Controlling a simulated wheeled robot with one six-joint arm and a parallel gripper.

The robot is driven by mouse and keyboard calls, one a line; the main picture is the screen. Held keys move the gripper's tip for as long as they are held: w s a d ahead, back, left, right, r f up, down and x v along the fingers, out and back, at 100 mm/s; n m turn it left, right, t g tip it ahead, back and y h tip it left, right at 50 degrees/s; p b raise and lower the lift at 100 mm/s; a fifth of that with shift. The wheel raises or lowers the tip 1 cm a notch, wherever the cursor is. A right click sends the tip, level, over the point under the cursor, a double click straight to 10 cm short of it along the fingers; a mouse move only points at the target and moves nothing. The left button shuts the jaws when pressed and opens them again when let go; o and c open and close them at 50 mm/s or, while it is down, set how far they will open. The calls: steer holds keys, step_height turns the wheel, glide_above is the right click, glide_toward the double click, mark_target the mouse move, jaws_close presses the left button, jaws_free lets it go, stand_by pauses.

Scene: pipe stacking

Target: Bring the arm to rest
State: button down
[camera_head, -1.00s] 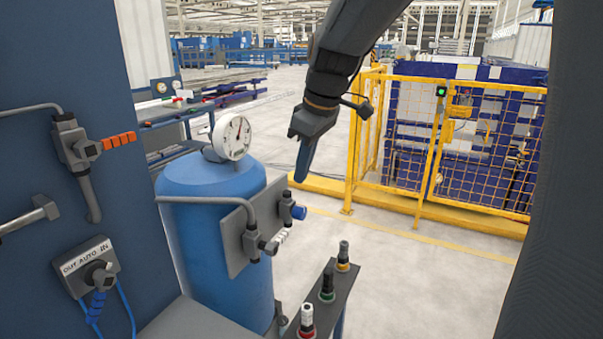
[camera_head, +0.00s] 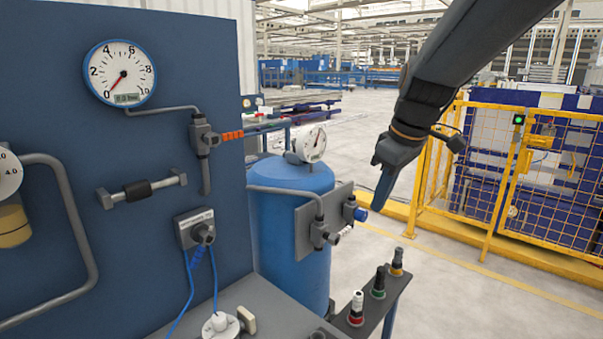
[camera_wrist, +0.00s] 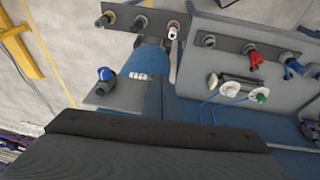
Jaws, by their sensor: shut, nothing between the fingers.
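My gripper (camera_head: 384,190) hangs at the end of my dark arm, right of the blue tank in the head view. Its fingers point down and are shut, with nothing between them. It is in the air, apart from the tank and the fittings. In the wrist view a broad dark part of my own arm fills the lower left, and the fingertips cannot be made out there.
A blue tank (camera_head: 290,235) with a gauge (camera_head: 312,144) and a grey valve plate (camera_head: 322,228) stands beside a blue panel (camera_head: 110,220). A small rack (camera_head: 380,318) holds several capped fittings. A yellow fence (camera_head: 500,190) stands at right. Open floor lies between.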

steer(key=s+d+f+m+g+h, duration=0.1)
steer(key=s+f+m, duration=0.8)
steer(key=s+f, duration=0.9)
steer(key=shift+d+f+g+h, duration=0.25)
steer(key=shift+d+g+h, duration=0.15)
steer(key=shift+d, duration=0.15)
